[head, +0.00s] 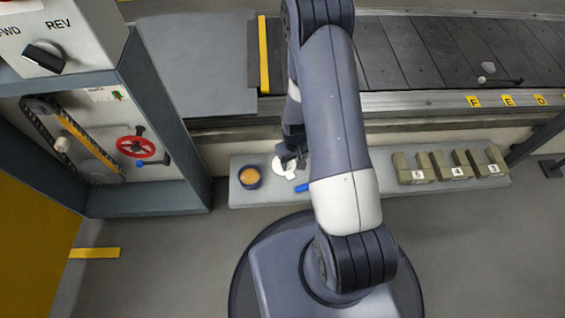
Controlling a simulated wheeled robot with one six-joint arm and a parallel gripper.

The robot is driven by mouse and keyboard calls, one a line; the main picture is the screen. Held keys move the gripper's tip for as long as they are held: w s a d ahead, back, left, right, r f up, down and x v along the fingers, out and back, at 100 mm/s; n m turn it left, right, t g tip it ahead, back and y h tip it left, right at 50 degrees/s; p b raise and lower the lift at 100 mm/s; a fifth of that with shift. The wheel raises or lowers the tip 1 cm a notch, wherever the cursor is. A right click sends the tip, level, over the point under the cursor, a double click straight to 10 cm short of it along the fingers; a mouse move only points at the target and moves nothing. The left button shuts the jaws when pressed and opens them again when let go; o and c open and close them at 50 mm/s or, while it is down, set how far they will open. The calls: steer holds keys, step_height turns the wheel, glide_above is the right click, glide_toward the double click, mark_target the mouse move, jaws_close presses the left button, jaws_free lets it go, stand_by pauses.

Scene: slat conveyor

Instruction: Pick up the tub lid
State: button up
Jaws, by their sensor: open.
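A white, roughly round flat piece (284,170), which looks like the tub lid, lies on the grey ledge in front of the conveyor. A small dark round tub (249,177) with an orange-brown top stands just left of it. My gripper (290,158) is over the far side of the white piece, pointing down, with its jaws open. It hides part of the white piece. I cannot tell whether the fingers touch it. My arm covers the ledge just to the right.
A blue item (302,186) lies right of the white piece, partly behind my arm. Several numbered olive blocks (450,166) stand on the ledge's right part. The slat conveyor (405,50) runs behind. A cabinet (150,199) with a red handwheel (136,147) stands left.

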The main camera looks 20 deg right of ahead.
mark_target(290, 176)
step_height(290, 176, down, 3)
steer(key=shift+b, duration=0.35)
steer(key=f+b, duration=0.1)
steer(key=f, duration=0.2)
steer(key=f+b, duration=0.1)
steer(key=f, duration=0.1)
steer(key=shift+a+f+b, duration=0.1)
steer(key=shift+a+b, duration=0.2)
steer(key=shift+a, duration=0.1)
steer(key=c, duration=1)
